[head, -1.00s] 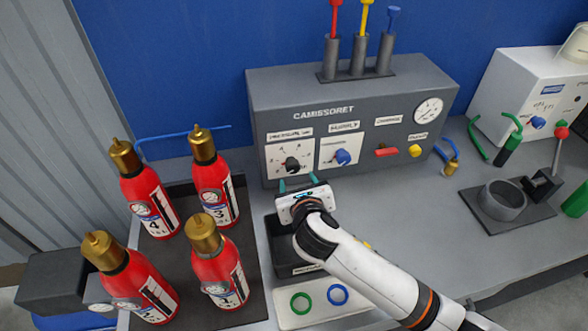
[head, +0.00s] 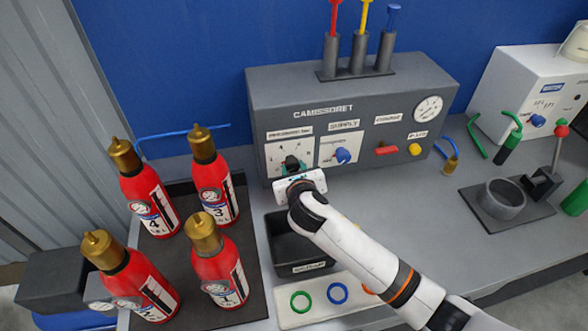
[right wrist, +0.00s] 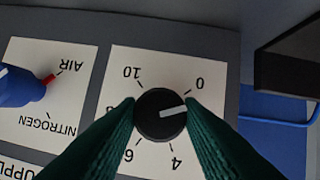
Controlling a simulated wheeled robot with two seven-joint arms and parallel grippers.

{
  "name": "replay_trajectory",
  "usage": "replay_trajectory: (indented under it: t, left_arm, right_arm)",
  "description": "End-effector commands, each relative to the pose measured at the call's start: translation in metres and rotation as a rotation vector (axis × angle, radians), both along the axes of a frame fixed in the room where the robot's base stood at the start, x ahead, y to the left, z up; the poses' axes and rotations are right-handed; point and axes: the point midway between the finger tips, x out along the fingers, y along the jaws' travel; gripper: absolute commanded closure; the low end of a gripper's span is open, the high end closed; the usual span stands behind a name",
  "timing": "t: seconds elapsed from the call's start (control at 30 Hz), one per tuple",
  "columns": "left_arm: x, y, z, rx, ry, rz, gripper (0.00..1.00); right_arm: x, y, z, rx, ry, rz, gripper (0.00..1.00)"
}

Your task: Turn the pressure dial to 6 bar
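The pressure dial is a black round knob with a white pointer on a white scale plate. It shows at the left of the grey panel in the head view (head: 292,162) and close up, upside down, in the right wrist view (right wrist: 160,114). The pointer aims just past 0, between 0 and 4; the right finger hides part of the scale there. My right gripper (right wrist: 160,108) has its green fingers on either side of the knob, with no clear gap seen. In the head view my right gripper (head: 293,173) is at the plate's lower edge. My left gripper is not in view.
A blue supply knob (head: 343,156) sits just right of the dial, with a red switch (head: 386,151), yellow button (head: 415,149) and gauge (head: 428,109) beyond. A dark open bin (head: 300,268) lies below my right arm. Red extinguishers (head: 215,178) stand at the left.

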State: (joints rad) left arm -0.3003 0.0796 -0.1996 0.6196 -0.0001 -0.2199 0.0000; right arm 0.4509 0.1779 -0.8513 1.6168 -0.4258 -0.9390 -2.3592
Motion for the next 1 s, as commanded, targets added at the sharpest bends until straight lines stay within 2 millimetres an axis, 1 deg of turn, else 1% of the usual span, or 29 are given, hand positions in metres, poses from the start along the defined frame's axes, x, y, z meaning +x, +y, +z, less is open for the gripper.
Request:
replay_trajectory:
  t: [0.03, 0.07, 0.23, 0.37, 0.7, 1.0]
  left_arm:
    - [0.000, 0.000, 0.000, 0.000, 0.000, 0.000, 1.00]
    - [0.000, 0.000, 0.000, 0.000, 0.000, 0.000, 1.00]
    - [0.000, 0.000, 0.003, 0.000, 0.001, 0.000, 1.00]
    - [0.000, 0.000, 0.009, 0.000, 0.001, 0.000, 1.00]
    - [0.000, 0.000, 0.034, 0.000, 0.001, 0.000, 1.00]
    - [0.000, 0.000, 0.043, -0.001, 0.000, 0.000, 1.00]
  right_arm:
    - [0.000, 0.000, 0.000, 0.000, 0.000, 0.000, 0.87]
    - [0.000, 0.000, 0.000, 0.000, 0.000, 0.000, 0.90]
    - [0.000, 0.000, 0.001, 0.012, 0.003, 0.000, 0.89]
    - [0.000, -0.001, 0.002, 0.046, 0.011, -0.001, 0.89]
    - [0.000, -0.003, 0.003, 0.268, 0.056, 0.000, 0.89]
    - [0.000, -0.004, 0.000, 0.473, 0.096, -0.001, 0.89]
